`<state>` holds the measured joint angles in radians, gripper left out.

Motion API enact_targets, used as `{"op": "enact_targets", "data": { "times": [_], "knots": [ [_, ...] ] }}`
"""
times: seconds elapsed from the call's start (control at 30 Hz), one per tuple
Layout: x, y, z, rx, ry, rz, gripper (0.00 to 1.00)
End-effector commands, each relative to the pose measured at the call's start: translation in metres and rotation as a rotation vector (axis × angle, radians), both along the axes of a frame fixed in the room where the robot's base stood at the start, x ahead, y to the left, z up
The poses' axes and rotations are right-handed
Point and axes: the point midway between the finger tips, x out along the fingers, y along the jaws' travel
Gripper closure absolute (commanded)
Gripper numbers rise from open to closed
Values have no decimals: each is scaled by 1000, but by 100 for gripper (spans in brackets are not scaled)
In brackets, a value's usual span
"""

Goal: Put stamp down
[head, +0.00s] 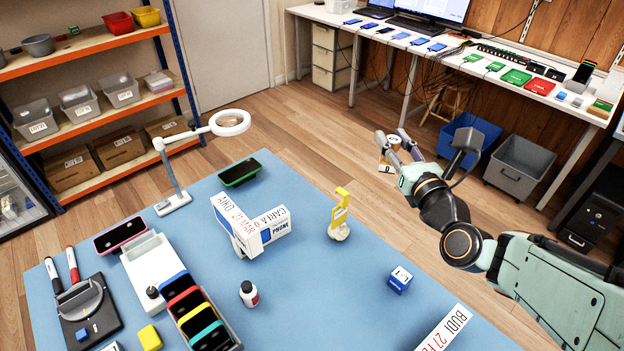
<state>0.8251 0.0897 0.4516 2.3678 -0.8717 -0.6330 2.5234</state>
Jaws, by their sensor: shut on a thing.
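My gripper (397,147) is raised at the upper right, past the far right edge of the blue table as seen here. Its two grey fingers are on either side of a small round pale-brown thing with a dark centre, which I take to be the stamp (394,142). A tan piece with a dark mark shows just below it, and I cannot tell if it is part of the same thing. The fingers partly hide the held thing. It is clear of the blue table top (310,290).
Bare blue surface lies around the cube.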

Motion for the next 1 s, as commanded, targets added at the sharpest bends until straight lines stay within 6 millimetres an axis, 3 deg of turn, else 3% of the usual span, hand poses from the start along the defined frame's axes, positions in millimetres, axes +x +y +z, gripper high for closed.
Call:
{"op": "enact_targets", "data": {
  "times": [0.27, 0.53, 0.7, 1.0],
  "knots": [
    [39, 18, -33, 4, 4, -22, 100],
    [73, 58, -93, 5, 9, -56, 100],
    [80, 75, -129, 8, 8, -101, 100],
    [79, 98, -174, 1, 7, -152, 100]
  ]
}}
